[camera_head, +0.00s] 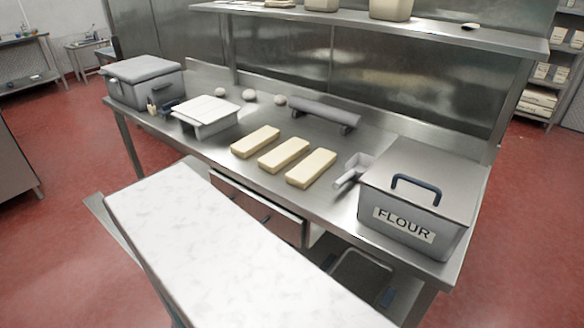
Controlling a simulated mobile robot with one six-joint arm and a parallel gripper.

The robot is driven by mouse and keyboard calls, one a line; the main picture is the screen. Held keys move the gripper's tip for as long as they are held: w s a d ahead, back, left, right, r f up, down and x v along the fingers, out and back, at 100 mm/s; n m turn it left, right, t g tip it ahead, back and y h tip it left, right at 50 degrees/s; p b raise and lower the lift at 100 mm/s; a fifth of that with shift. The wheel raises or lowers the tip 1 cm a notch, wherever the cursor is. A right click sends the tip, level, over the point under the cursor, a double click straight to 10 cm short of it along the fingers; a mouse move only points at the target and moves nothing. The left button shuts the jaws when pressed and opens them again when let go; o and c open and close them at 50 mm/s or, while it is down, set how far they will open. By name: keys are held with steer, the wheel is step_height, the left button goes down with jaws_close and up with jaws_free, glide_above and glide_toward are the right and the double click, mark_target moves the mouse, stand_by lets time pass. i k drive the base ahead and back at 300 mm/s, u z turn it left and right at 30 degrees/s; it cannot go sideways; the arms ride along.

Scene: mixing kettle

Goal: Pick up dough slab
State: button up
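Three pale yellow dough slabs lie side by side on the steel worktable (225,157). The left slab (256,141), the middle slab (284,155) and the right slab (311,168) are apart from each other, with narrow gaps of bare steel between them. All three lie flat near the table's front edge. My gripper is not in view, and nothing touches the slabs.
A grey flour bin (415,195) and a scoop (354,171) stand right of the slabs. A roller (324,112) lies behind them. A white-topped box (207,115) and a grey lidded box (143,80) stand left. A shelf (400,26) overhangs the back. A white marble-like top (215,245) fills the foreground.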

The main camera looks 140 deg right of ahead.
mark_target(305, 173)
steer(key=u, duration=0.5)
steer(key=k, duration=0.15)
steer(key=z, duration=2.3)
steer(key=k, duration=0.15)
steer(key=z, duration=2.35)
steer(key=k, duration=0.35)
steer(key=z, duration=1)
